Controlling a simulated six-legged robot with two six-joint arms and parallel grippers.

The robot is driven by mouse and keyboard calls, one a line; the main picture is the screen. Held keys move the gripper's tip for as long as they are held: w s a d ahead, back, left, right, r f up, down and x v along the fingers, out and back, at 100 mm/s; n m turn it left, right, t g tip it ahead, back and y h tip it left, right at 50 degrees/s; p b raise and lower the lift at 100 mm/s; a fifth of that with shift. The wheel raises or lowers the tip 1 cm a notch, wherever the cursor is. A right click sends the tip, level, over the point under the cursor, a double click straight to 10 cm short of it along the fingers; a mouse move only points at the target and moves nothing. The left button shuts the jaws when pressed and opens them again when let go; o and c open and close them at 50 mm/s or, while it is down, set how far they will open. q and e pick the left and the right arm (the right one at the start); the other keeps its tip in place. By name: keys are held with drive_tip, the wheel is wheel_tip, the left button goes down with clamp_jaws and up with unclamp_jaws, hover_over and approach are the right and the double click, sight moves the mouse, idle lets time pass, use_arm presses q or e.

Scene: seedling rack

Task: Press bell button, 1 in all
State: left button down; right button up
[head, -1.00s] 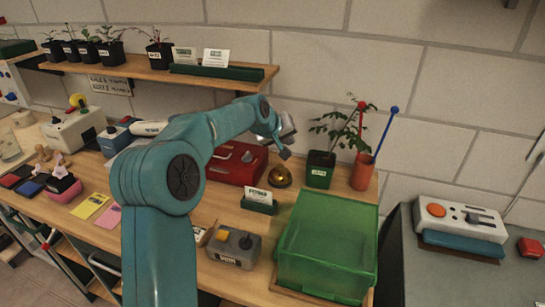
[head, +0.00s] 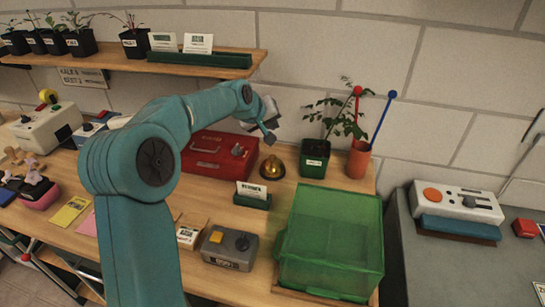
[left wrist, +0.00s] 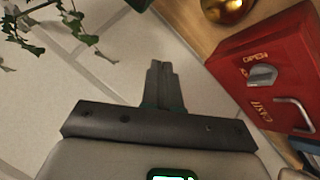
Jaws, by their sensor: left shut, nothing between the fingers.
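A brass bell (head: 272,168) with a domed top stands on the wooden bench, between the red cash box and the potted plant. It also shows, cut by the top edge, in the left wrist view (left wrist: 226,8). My left gripper (head: 270,138) is above the bell in the head view, apart from it. Its fingers (left wrist: 160,72) are shut together with nothing between them. My right gripper is not in view.
A red cash box (head: 215,160) stands left of the bell, a green plant pot (head: 315,160) and an orange cup (head: 359,160) with rods right of it. A card holder (head: 252,201), grey button box (head: 229,249) and green bin (head: 330,250) are in front. A shelf (head: 110,62) hangs behind.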

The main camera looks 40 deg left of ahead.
use_arm(q)
drive_tip(key=b, duration=0.6)
hover_over(271, 157)
wheel_tip(271, 157, down, 7)
drive_tip(key=shift+f, duration=0.15)
drive_tip(key=shift+s+f, duration=0.1)
drive_tip(key=shift+f, duration=0.15)
drive_tip(key=shift+a+f, duration=0.1)
idle(1.2)
